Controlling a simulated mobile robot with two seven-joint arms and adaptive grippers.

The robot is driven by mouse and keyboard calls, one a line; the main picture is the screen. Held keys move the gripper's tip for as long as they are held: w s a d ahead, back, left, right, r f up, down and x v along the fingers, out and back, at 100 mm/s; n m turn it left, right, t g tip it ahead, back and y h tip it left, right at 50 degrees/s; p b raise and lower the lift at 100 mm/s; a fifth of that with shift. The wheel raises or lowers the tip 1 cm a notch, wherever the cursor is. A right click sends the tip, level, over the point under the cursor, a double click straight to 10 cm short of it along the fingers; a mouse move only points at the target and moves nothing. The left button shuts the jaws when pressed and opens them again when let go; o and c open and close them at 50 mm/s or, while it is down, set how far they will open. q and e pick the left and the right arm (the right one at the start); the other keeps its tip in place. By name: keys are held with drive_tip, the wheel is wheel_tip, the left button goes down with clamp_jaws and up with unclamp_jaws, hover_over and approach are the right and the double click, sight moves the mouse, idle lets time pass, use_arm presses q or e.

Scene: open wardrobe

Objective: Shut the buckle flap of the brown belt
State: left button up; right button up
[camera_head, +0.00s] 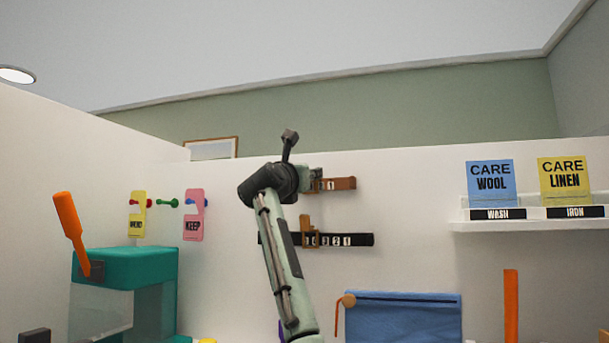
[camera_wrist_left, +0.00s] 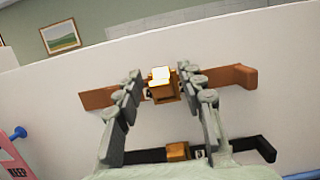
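The brown belt (camera_head: 341,184) is fixed along the white back wall, above the black belt. In the left wrist view the brown belt (camera_wrist_left: 217,78) runs across the picture, with its gold-orange buckle (camera_wrist_left: 163,90) in the middle. The buckle has a pale bright face on top; how far its flap stands open I cannot tell. My left gripper (camera_wrist_left: 160,72) is open, with one finger on each side of the buckle and small gaps visible. In the head view my left wrist hides the belt's left part. My right gripper is not in view.
Below hangs the black belt (camera_head: 352,240) with a gold buckle piece (camera_head: 306,230). A blue cloth (camera_head: 403,318) hangs lower right. Tags hang on pegs at left, beside a teal-topped box (camera_head: 125,267) with an orange lever (camera_head: 69,222). A shelf (camera_head: 530,225) holds care cards at right.

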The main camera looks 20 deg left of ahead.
use_arm(q)
drive_tip(key=v, duration=0.7)
drive_tip(key=shift+s, duration=0.25)
drive_tip(key=shift+c, duration=0.4)
